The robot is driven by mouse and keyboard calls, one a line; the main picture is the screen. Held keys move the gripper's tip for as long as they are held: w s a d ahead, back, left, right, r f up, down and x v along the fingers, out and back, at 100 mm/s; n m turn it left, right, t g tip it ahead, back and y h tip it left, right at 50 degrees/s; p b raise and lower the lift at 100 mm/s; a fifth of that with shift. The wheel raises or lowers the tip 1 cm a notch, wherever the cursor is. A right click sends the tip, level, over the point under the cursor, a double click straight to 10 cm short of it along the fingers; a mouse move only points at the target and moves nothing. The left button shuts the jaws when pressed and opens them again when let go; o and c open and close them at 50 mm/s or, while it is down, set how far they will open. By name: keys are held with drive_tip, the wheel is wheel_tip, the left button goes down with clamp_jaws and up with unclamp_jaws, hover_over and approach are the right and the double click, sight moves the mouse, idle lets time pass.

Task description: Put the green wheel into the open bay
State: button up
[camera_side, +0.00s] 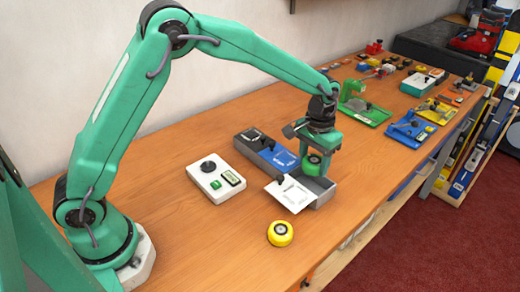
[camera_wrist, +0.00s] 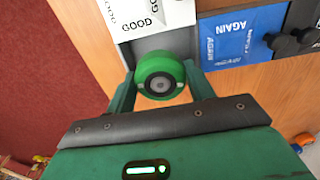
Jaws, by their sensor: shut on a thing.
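The green wheel (camera_side: 314,159) is held between the fingers of my gripper (camera_wrist: 160,80), which is shut on it. In the wrist view the wheel (camera_wrist: 160,73) shows its grey hub. A long grey box on the bench has an open bay (camera_side: 323,190) at its right end, with a white lid marked GOOD (camera_side: 290,194) folded outward; the lid also shows in the wrist view (camera_wrist: 145,16). The wheel appears over this bay; how far above its floor I cannot tell. The wheel and gripper hide part of the bay.
Next to the bay is a blue lid marked AGAIN (camera_wrist: 241,37), shut, and a black lid (camera_side: 252,136) beyond it. A yellow wheel (camera_side: 280,233) lies on the bench in front. A white box with a black knob (camera_side: 214,181) stands left. Several coloured fixtures fill the far bench.

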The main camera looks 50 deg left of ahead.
drive_tip(key=shift+f, duration=2.75)
drive_tip(key=shift+f, duration=0.7)
drive_tip(key=o, duration=1.2)
drive_tip(key=shift+r, duration=0.1)
drive_tip(key=shift+r, duration=3.65)
drive_tip(key=shift+r, duration=0.1)
drive_tip(key=shift+r, duration=1.9)
